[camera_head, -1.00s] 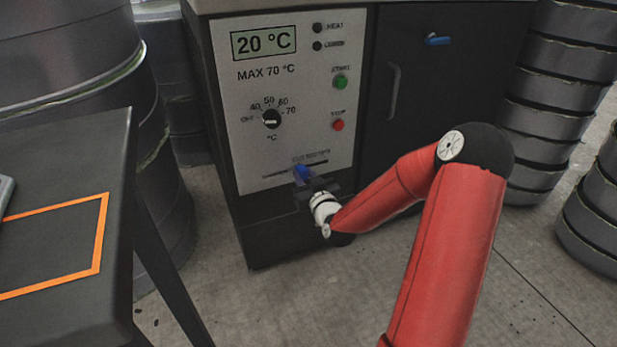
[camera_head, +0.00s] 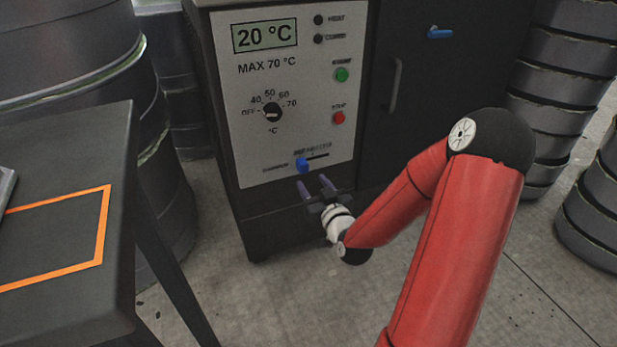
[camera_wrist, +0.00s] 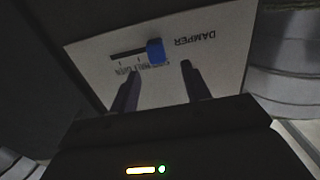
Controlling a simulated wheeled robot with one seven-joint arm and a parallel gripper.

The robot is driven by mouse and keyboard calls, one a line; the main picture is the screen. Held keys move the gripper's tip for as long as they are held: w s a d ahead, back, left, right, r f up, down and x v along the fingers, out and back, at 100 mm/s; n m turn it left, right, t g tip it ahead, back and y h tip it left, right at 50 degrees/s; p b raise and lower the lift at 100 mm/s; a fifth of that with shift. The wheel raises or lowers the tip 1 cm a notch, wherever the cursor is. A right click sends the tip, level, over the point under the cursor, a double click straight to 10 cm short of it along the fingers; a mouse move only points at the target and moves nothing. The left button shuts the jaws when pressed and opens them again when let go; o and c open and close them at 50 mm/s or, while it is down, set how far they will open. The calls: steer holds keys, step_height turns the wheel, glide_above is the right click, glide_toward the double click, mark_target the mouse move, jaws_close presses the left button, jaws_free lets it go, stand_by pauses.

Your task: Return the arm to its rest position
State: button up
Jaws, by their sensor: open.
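My gripper (camera_head: 315,188) is open and empty, its two fingers apart just below and in front of the oven's control panel. In the wrist view my gripper (camera_wrist: 157,85) points at the panel (camera_wrist: 190,50), with the blue damper slider (camera_wrist: 155,50) beyond the fingertips and not between them. In the head view the blue slider (camera_head: 302,166) sits at the left part of its slot. My red arm (camera_head: 450,230) is bent, reaching in from the lower right.
The oven panel (camera_head: 290,100) reads 20 °C, with a dial, a green button and a red button. A dark table (camera_head: 60,230) with an orange outline stands at left. Stacked moulds (camera_head: 560,80) stand at right and far left. Grey floor is free in front of the oven.

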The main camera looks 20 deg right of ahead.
steer(key=shift+s, duration=0.4)
steer(key=s+a+r+n+g+h+p, duration=0.2)
steer(key=s+a+r+g+p, duration=0.35)
steer(key=s+r+g, duration=0.5)
steer(key=s+a+r+m+g+p, duration=0.1)
steer(key=s+a+r, duration=0.1)
steer(key=s+r, duration=0.3)
steer(key=s+a+r+m+g+y+p, duration=0.1)
steer(key=s+r, duration=0.4)
steer(key=s, duration=0.6)
steer(key=shift+s+a+p, duration=0.2)
steer(key=shift+a+p, duration=0.2)
steer(key=shift+a, duration=0.3)
